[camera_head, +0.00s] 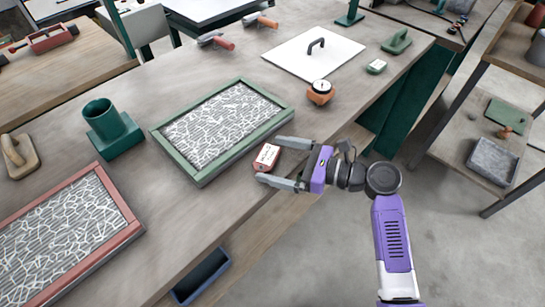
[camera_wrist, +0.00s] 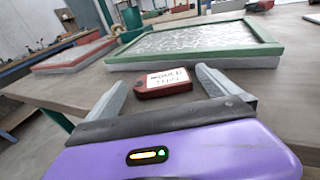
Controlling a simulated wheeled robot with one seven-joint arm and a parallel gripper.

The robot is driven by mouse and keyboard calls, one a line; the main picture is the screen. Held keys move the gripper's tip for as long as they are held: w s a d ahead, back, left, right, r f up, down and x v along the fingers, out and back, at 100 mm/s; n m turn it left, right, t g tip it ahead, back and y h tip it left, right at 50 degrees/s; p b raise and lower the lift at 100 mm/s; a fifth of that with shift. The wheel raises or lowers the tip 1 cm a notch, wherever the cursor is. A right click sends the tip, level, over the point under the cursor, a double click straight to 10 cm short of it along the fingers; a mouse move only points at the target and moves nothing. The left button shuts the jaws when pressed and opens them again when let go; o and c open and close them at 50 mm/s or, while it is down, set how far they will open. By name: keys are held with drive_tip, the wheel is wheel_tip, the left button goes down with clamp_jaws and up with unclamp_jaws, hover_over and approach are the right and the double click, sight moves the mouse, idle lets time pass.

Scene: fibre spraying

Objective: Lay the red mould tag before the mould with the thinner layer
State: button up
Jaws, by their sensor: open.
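The red mould tag (camera_head: 266,158) lies on the bench by the near right corner of the green-framed mould (camera_head: 193,179). My gripper (camera_head: 268,161) is open, with its grey fingers on either side of the tag. The wrist view shows the tag (camera_wrist: 163,82) with its white label just ahead of and between the fingertips; contact cannot be told. The red-framed mould (camera_head: 125,213) is at the lower left. Both moulds hold white fibre over a grey ribbed bed. The fibre looks denser in the green-framed mould and more open in the red-framed one.
Bare bench lies before the red-framed mould's right end.

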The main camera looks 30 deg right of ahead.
drive_tip(key=v, duration=1)
drive_tip(key=shift+s+d, duration=0.2)
drive_tip(key=shift+s, duration=0.05)
drive_tip(key=s+a+f+n+g+h, duration=0.1)
drive_tip(key=s+a+f+n+h, duration=0.3)
drive_tip(key=s+f+n+h, duration=0.7)
drive_tip(key=s+a+r+n+t, duration=0.3)
drive_tip(key=s+a+r+n, duration=0.1)
drive_tip(key=s+r+n, duration=0.9)
drive_tip(key=s+n, duration=0.2)
drive_tip(key=n, duration=0.1)
drive_tip(key=shift+n+t, duration=0.4)
